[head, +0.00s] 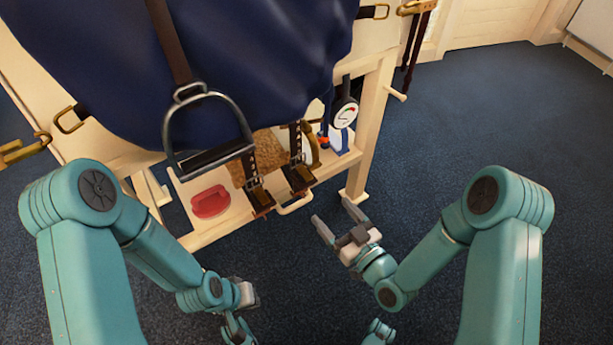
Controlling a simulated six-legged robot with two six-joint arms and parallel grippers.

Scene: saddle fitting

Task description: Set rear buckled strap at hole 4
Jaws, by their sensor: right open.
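Two dark brown straps with metal buckles hang below the blue saddle flap, a left one (256,188) and a right one (298,170). Both have a row of holes; the view does not show which is the rear one, and the hole numbers are too small to read. My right gripper (336,217) is open and empty. It appears low in front of the stand, to the right of and apart from both straps. My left gripper (246,297) is low at the bottom centre, away from the straps. Its fingers are mostly hidden, so its opening is unclear.
A stirrup iron (208,158) hangs in front of the blue saddle (250,60). The wooden stand's lower shelf (238,210) holds a red oval object (210,202). A round dial gauge (345,113) is by the right leg (370,140). The dark carpet (470,120) is clear to the right.

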